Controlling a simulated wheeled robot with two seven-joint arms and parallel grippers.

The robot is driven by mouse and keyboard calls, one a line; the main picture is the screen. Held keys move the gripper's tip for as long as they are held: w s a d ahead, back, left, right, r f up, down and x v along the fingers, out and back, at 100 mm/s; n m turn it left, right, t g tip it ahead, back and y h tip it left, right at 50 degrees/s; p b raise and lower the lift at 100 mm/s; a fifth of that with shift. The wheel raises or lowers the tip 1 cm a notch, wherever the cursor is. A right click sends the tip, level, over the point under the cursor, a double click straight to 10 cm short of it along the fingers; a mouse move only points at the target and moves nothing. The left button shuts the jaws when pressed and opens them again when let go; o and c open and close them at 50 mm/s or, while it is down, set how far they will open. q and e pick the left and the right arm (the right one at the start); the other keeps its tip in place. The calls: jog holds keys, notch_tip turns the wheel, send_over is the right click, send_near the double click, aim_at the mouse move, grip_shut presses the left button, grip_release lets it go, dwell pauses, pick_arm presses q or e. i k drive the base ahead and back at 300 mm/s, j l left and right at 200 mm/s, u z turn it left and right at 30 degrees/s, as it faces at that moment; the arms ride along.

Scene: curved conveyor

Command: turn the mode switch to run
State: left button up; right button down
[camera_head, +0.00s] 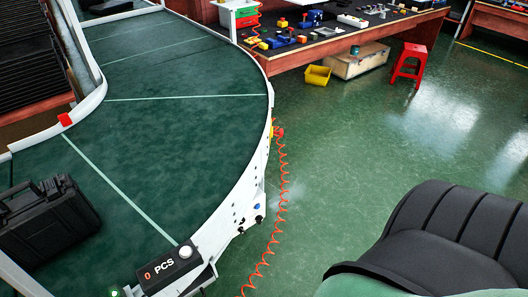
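The conveyor's white side rail carries a few small controls near its front end. There is a blue one (257,206), a black knob (259,218) just below it, and another dark one (240,229) lower left. These are too small to read any labels or switch position, so I cannot tell which is the mode switch. A black counter box (168,268) reading "0 PCS" stands at the rail's near end, with a pale round part on top. A green light glows at the lower left edge. Neither of my grippers is in view.
The green curved conveyor belt (185,120) bears a black case (45,220) at left. A coiled orange hose (277,200) hangs beside the rail. A black ribbed padded shape (450,235) fills the lower right. A workbench, yellow bin (316,76) and red stool (408,64) stand behind open floor.

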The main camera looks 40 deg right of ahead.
aim_at(259, 219)
jog(key=l+z, duration=0.15)
jog(key=l, duration=0.2)
jog(key=i+l+z, duration=0.2)
jog(key=l, duration=0.15)
jog(key=l+z, duration=0.15)
jog(key=l, duration=0.25)
jog(key=k+l, duration=0.25)
jog(key=l, duration=0.15)
